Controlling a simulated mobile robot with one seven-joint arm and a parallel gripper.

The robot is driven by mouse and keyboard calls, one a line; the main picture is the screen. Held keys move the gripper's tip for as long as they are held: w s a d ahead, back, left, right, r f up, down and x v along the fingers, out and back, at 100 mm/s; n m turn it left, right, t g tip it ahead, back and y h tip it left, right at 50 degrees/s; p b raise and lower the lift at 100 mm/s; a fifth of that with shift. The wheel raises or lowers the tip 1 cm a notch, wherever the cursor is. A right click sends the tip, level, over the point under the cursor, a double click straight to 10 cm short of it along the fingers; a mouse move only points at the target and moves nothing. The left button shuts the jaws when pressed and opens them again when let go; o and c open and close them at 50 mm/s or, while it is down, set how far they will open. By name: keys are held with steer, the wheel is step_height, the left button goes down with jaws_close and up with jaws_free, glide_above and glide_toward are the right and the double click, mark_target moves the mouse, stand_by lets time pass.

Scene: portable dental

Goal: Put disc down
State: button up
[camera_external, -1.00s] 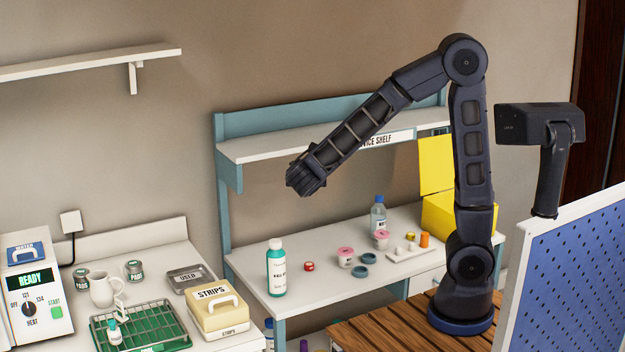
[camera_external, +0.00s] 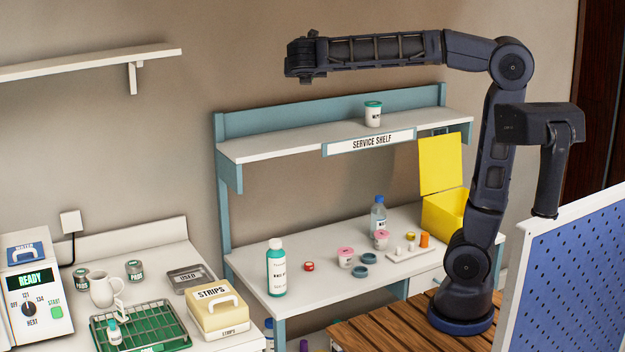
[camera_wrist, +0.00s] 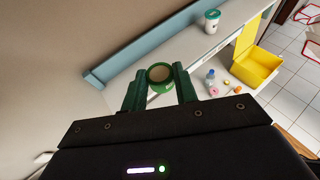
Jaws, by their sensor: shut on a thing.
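My gripper (camera_external: 303,58) is high up, above and behind the left part of the service shelf (camera_external: 270,147), well clear of it. In the wrist view my gripper (camera_wrist: 158,80) has its two green fingers closed on the sides of a small round green disc (camera_wrist: 160,86) with a tan face. The disc is not distinguishable in the external view. The shelf top is bare on its left; a white cup with a green lid (camera_external: 373,115) stands toward its right.
Below, the white desk holds a green-capped bottle (camera_external: 277,268), a red-capped item (camera_external: 309,267), pink-lidded jars (camera_external: 345,257), dark rings (camera_external: 368,258) and an open yellow box (camera_external: 447,213). A strips box (camera_external: 218,310) and green rack (camera_external: 150,328) are at left.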

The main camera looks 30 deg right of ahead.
steer(key=w+d+f, duration=0.2)
steer(key=w+d, duration=0.9)
steer(key=w, duration=0.4)
step_height(320, 180, up, 2)
steer(key=m+g+h, duration=0.1)
steer(key=m, duration=0.1)
glide_above(411, 115)
steer(key=shift+h, duration=0.3)
steer(key=f, duration=2.5)
steer(key=shift+s+a, duration=0.15)
steer(key=shift+a, duration=0.1)
steer(key=shift+f, duration=0.1)
steer(key=o, duration=0.9)
steer(key=shift+o, duration=0.2)
